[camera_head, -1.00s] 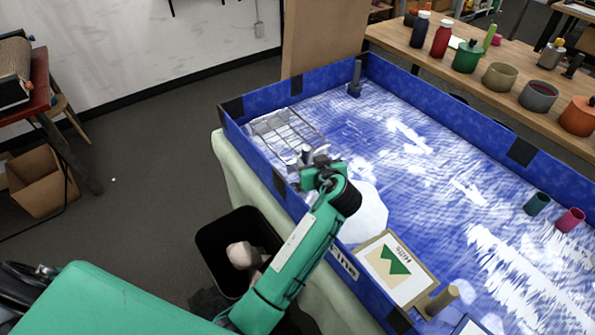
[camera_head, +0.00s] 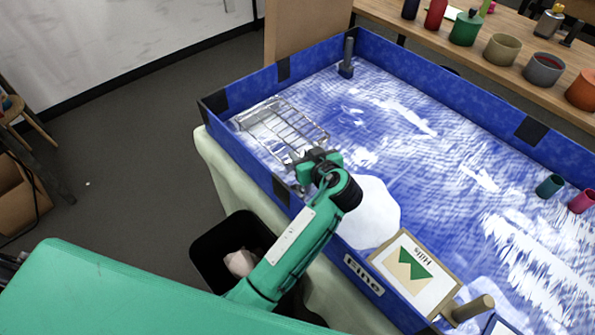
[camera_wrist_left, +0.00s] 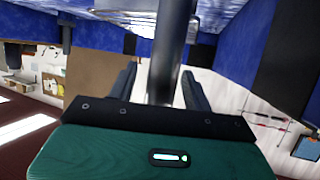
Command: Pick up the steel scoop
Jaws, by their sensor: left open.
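A grey metal wire-grid piece (camera_head: 283,127) lies on the white and blue bed of the blue-walled tray, near its left corner. I take it for the steel scoop, but its full shape is unclear. My left gripper (camera_head: 318,160) is at its near end, just inside the tray's near wall, and hides that end in the head view. In the left wrist view, a grey metal cylinder (camera_wrist_left: 166,50), which looks like a handle, runs between the two open fingers of the left gripper (camera_wrist_left: 160,85). I cannot tell whether the fingers touch it. My right gripper is not in view.
The blue tray wall (camera_head: 240,150) passes below my left arm. A "Hills" card (camera_head: 414,268) and a wooden cylinder (camera_head: 473,307) stand near the front wall. A dark post (camera_head: 346,62) is at the far corner. A black bin (camera_head: 212,252) is on the floor; several pots line the bench behind.

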